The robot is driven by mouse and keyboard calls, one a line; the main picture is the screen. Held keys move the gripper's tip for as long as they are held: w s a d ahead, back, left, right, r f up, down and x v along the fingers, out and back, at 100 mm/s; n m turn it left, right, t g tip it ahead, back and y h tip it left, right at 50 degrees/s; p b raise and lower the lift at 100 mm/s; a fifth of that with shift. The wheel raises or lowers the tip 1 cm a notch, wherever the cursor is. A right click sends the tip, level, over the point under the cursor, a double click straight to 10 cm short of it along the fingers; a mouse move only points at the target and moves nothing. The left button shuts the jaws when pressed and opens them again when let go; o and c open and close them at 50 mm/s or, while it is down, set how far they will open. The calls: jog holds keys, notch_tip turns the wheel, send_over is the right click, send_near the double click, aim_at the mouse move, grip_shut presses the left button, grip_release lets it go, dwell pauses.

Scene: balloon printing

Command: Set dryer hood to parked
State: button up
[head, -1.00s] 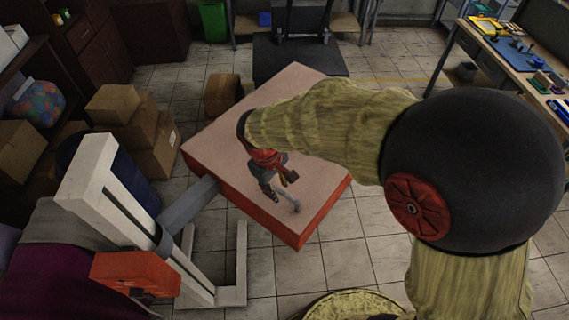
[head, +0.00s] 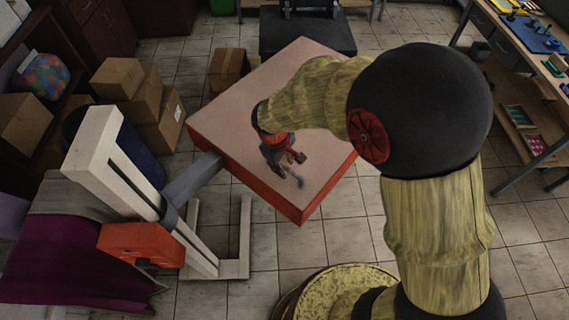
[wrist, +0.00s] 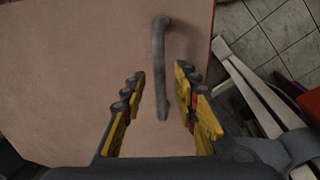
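The dryer hood (head: 235,115) is a wide flat slab with a pale pink top and red-orange sides, joined by a grey arm (head: 192,178) to a white upright stand (head: 125,165). A grey bar handle (head: 298,181) stands on the hood's top; it also shows in the wrist view (wrist: 159,50). My gripper (head: 283,158) is over the hood, close to the handle. In the wrist view my gripper (wrist: 158,74) is open, with its yellow fingers on either side of the handle's line and gaps on both sides. I cannot tell how far the fingertips are above the hood.
A red-orange box (head: 142,245) sits on the stand, with purple cloth (head: 70,260) beside it. Cardboard boxes (head: 135,95) are stacked at left. A workbench (head: 505,45) stands at right. Tiled floor (head: 330,235) is clear in front of the hood.

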jog(key=shift+c, duration=0.4)
grip_shut()
dwell(0.4)
